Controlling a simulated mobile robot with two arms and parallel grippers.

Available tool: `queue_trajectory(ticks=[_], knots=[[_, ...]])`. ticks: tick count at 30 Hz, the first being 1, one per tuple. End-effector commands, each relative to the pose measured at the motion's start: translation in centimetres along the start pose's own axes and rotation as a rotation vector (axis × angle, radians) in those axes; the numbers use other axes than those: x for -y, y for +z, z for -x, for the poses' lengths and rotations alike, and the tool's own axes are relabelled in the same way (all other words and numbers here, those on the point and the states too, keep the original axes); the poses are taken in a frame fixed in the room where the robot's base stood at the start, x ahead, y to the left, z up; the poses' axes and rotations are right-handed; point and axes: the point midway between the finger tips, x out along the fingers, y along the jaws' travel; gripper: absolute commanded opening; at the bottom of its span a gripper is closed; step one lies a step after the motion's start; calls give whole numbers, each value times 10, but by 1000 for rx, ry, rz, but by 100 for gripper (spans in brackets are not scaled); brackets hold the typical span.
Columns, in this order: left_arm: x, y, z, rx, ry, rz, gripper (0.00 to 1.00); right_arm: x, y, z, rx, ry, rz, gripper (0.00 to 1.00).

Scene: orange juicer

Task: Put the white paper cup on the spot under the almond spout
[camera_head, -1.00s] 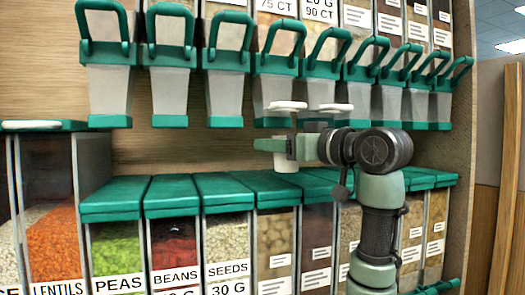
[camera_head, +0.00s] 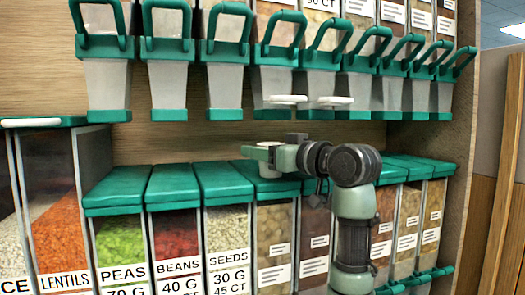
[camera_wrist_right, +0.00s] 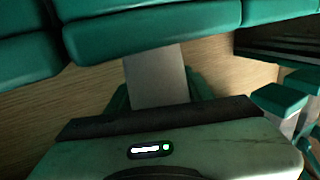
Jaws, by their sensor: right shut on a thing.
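My right gripper (camera_head: 268,154) is at the end of the arm in the middle of the head view, shut on the white paper cup (camera_head: 270,172). The cup is mostly hidden by the gripper, just above the green bin lids. In the right wrist view, the cup (camera_wrist_right: 157,78) shows as a pale grey shape between the green fingers. I cannot tell whether it touches a lid. Above the gripper, two white discs (camera_head: 287,99) (camera_head: 336,101) are near the undersides of the dispensers (camera_head: 271,88). No label marks the almond spout legibly. My left gripper is out of view.
Green-lidded bins (camera_head: 120,188) line the lower shelf, several with labels such as PEAS, BEANS and SEEDS. Hanging dispensers with green handles (camera_head: 166,80) form a row above. The wooden back panel (camera_head: 180,140) is bare between the rows.

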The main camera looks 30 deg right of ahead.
Motion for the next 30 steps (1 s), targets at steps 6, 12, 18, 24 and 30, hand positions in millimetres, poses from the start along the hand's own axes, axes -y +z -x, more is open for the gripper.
queue_trajectory(ticks=[6, 12, 18, 24, 30], knots=[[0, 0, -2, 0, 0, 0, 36, 0, 2, 0, 0, 0, 0, 73], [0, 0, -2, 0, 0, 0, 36, 0, 2, 0, 0, 0, 0, 73], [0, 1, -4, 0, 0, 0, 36, -1, 0, 8, -3, 2, 2, 73], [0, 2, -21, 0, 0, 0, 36, -1, 1, 49, -6, 5, 3, 73], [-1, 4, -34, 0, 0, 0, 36, -1, 1, 90, -4, 4, 3, 73]])
